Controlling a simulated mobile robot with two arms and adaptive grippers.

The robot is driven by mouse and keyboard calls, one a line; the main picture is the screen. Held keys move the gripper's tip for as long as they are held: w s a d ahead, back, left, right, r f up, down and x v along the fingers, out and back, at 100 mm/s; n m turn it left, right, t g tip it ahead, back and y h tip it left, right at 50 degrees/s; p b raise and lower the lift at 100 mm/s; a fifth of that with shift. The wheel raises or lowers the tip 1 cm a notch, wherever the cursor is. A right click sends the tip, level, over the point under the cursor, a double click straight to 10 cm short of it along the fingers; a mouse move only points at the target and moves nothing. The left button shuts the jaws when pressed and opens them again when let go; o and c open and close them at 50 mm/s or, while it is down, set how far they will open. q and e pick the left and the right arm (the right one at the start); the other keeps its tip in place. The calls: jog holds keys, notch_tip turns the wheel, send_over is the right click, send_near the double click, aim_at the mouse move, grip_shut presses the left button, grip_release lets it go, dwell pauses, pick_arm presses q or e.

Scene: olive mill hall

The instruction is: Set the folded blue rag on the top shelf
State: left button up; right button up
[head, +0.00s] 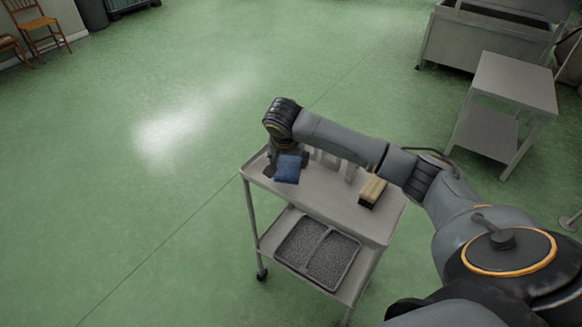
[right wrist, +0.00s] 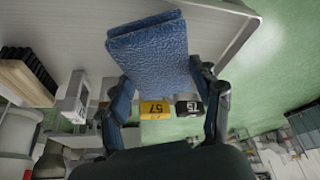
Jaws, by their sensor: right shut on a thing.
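The folded blue rag (head: 288,169) is at the left end of the grey trolley's top shelf (head: 318,188). In the right wrist view the rag (right wrist: 155,52) is held between the two fingers of my right gripper (right wrist: 165,88). This gripper (head: 286,158) is shut on the rag in the head view, over the shelf's left end. I cannot tell whether the rag touches the shelf. My right arm covers part of the shelf's back edge. My left gripper is not in view.
A brush with a pale wooden block (head: 373,190) lies on the right part of the top shelf. Pale upright items (head: 328,158) stand behind my forearm. A dark mesh tray (head: 318,252) lies on the lower shelf. A grey table (head: 515,80) stands at the right; green floor is clear at left.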

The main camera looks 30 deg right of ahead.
aim_at(289, 159)
jog(key=f, duration=0.1)
jog(key=w+d+f, duration=0.1)
jog(key=w+f, duration=0.1)
jog(key=shift+w+d+f, duration=0.2)
jog(key=shift+d+f, duration=0.05)
jog(key=shift+d, duration=0.05)
notch_tip(289, 159, down, 3)
jog(key=shift+d+f, duration=0.1)
jog(key=shift+f, duration=0.05)
jog(key=o, duration=1.3)
jog(key=shift+f, duration=0.1)
jog(key=shift+o, duration=0.2)
jog(key=v, duration=1.2)
